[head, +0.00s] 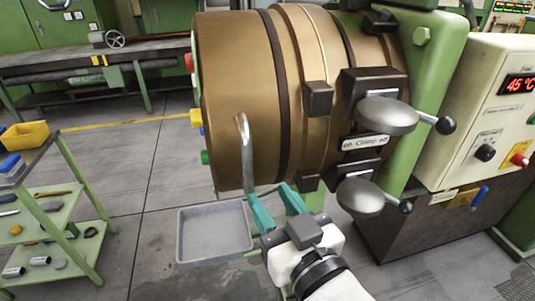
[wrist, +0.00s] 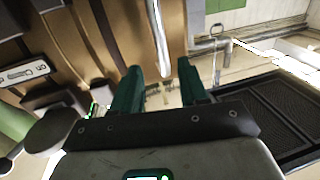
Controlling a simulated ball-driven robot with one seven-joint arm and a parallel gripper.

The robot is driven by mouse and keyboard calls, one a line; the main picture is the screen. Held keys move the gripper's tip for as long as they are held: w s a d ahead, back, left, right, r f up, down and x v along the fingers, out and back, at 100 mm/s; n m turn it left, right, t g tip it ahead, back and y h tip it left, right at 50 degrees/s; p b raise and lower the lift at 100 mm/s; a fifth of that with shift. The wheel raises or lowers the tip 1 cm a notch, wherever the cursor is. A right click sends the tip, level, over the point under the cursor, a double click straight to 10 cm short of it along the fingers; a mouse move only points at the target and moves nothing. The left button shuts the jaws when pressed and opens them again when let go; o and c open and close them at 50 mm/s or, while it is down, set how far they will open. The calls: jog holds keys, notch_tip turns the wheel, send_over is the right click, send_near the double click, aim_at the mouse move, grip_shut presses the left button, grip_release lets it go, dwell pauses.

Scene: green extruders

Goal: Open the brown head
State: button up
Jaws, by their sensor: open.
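The brown head (head: 238,95) is a large bronze-coloured drum filling the upper middle of the head view. It sits against the green machine body (head: 435,60), with dark bands around it. A bent metal handle (head: 246,150) hangs on its lower front; in the wrist view the bar (wrist: 158,35) comes down ahead of the gap between my fingers. Two clamp levers with grey discs (head: 387,115) (head: 361,196) are on its right side, by a "Clamp" label (head: 365,142).
A grey tray (head: 184,238) is below the head, left of my gripper. A green tool cart (head: 92,192) with a yellow bin (head: 25,135) stands at left. A control box (head: 490,110) reading 45 °C is at right. Open floor (head: 150,170) lies between cart and head.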

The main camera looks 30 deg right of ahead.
aim_at(250, 168)
jog(key=w, duration=0.7)
jog(key=w+d, duration=0.1)
jog(key=w, duration=0.2)
jog(key=shift+w+d, duration=0.1)
jog(key=shift+w, duration=0.15)
grip_shut()
dwell(0.4)
